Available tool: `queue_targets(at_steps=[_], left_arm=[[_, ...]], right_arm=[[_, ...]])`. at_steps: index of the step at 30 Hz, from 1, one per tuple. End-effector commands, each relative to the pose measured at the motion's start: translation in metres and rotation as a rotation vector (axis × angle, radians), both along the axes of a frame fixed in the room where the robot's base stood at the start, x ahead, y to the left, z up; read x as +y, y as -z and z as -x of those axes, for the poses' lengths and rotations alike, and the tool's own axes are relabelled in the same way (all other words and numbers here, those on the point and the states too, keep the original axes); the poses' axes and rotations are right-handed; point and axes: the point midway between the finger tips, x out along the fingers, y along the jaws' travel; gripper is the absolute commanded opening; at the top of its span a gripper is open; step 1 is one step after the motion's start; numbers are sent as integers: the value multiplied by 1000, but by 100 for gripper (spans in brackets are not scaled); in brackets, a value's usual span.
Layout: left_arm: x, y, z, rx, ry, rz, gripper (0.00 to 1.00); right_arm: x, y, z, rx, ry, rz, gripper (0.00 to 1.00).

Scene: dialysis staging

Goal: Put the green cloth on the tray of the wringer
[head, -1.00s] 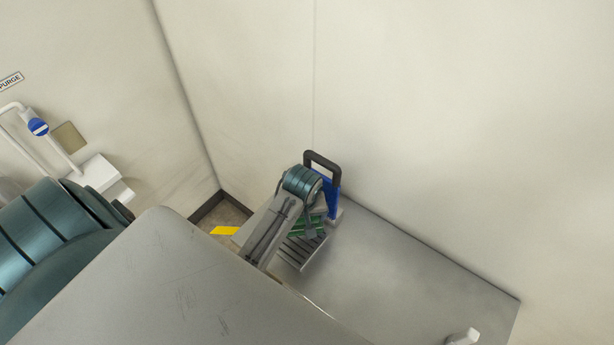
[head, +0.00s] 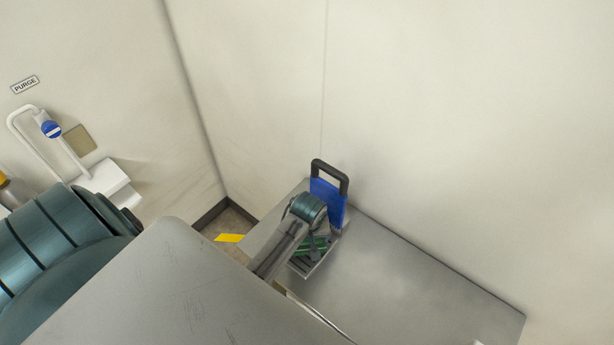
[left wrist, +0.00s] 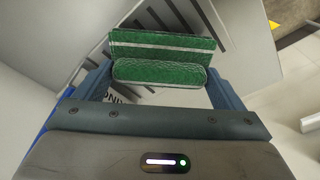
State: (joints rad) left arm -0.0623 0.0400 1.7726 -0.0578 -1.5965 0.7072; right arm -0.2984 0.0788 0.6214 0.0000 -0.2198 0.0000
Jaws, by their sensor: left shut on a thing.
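The wringer (head: 327,194) is blue with a black handle and stands on a grey counter by the wall. Its slotted grey tray (head: 302,270) shows partly behind my arm. The green cloth (head: 322,241) is over the tray. In the left wrist view the cloth (left wrist: 160,72) is folded, with a pale stripe, between the two fingers, and tray slots show behind it. My left gripper (head: 314,249) is shut on the cloth. I cannot tell whether the cloth touches the tray. My right gripper is out of view.
The grey counter (head: 420,280) is clear to the right of the wringer. Walls rise behind it. A yellow floor mark (head: 229,238) lies left of the counter. White wall piping with a blue disc (head: 51,129) is at the left.

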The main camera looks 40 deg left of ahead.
Motion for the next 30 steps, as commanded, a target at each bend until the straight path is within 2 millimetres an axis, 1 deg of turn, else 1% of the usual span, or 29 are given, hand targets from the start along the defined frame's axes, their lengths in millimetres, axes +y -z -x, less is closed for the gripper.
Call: queue_targets(at_steps=[4,23,24,25,26,30], left_arm=[[0,0,0,0,0,0,64],[0,11,0,0,0,0,64],[0,12,0,0,0,0,92],[0,11,0,0,0,0,98],[0,11,0,0,0,0,100],[0,11,0,0,0,0,100]], right_arm=[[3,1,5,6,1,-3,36],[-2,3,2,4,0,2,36],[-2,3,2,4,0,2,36],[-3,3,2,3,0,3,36],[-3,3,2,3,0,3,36],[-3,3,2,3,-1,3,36]])
